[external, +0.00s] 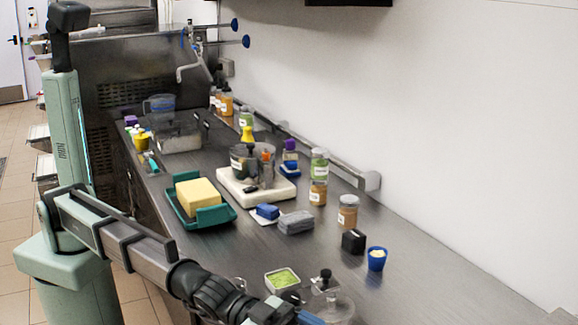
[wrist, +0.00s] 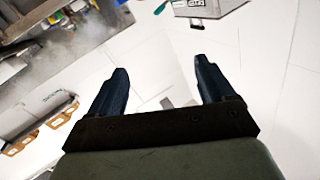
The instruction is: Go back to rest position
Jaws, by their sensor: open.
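In the wrist view, my gripper (wrist: 160,68) shows two dark blue fingers spread apart, with nothing between them. Pale floor or wall surface and small blurred items show beyond the gap. In the external view, my arm extends from its column at the left to the bottom edge. A blue part of my gripper (external: 308,318) shows there, beside the clear round container (external: 340,306); the rest is cut off by the frame. I cannot tell whether the gripper touches that container.
The metal counter (external: 440,290) has bare room at its front right. A green-filled tub (external: 282,279) is close to my arm. A blue cup (external: 376,258), black box (external: 353,241), several jars (external: 319,165) and a teal tray (external: 172,205) with a yellow block stand farther back.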

